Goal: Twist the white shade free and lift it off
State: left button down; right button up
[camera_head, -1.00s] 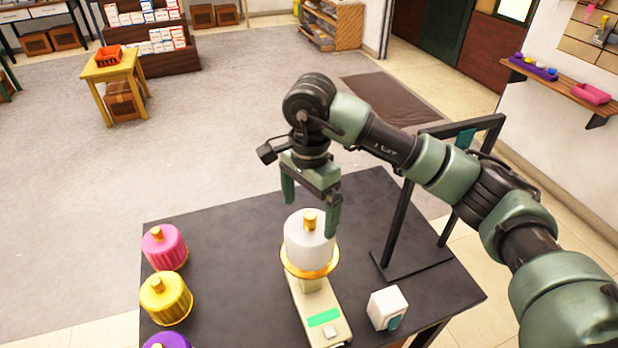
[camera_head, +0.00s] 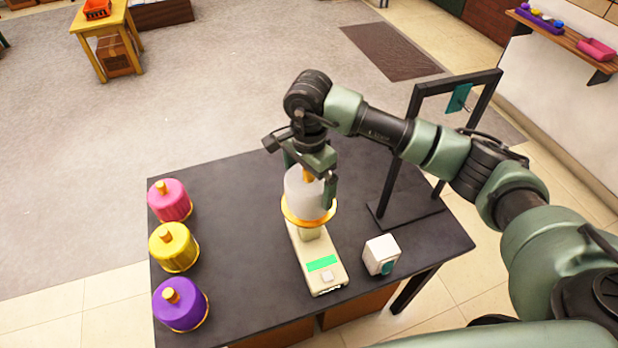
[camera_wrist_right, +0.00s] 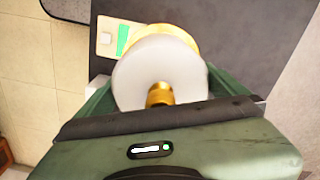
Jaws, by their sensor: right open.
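The white shade (camera_head: 305,197) stands upright on a gold ring (camera_head: 309,218) above the cream base (camera_head: 318,258) with a green panel. A gold knob tops it. My right gripper (camera_head: 308,182) is open and has come down over the shade, with a finger at either side of its upper part. In the right wrist view the shade (camera_wrist_right: 160,70) lies between the green fingers of the gripper (camera_wrist_right: 155,95); whether they touch it I cannot tell. My left gripper is out of view.
Pink (camera_head: 170,201), yellow (camera_head: 174,248) and purple (camera_head: 181,305) shades stand along the left of the dark table (camera_head: 240,200). A white cube (camera_head: 381,255) sits right of the base. A black frame (camera_head: 405,215) stands at the right, behind the cube.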

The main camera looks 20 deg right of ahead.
jog(key=c, duration=1.2)
jog(key=shift+w+n+b, duration=0.1)
jog(key=shift+n+b, duration=0.3)
jog(key=shift+b, duration=0.15)
jog(key=shift+n+b, duration=0.6)
jog(key=shift+n, duration=0.1)
jog(key=shift+n+b, duration=0.6)
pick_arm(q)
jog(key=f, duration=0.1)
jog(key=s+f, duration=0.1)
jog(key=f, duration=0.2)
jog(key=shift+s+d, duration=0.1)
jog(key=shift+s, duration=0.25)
pick_arm(e)
jog(key=shift+n, duration=0.3)
